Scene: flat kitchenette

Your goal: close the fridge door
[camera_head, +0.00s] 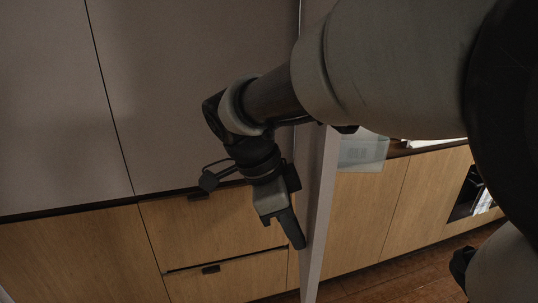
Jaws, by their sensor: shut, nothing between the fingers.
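A tall, thin grey panel (319,215) stands out edge-on in the middle of the camera_head view. It looks like the fridge door, standing open. My gripper (299,243) is just left of this panel, pointing down with its fingers shut and empty. The fingertips are close to the panel's left side; I cannot tell whether they touch it. My arm crosses the upper part of the panel and hides it. The fridge interior cannot be made out.
Large grey flat fronts (190,90) fill the upper left. Below them are wooden drawers (215,235) with dark handles. Right of the panel are a pale translucent box (362,152), wooden cabinets (365,215) and a dark oven-like front (468,196). Wooden floor (385,283) shows at the lower right.

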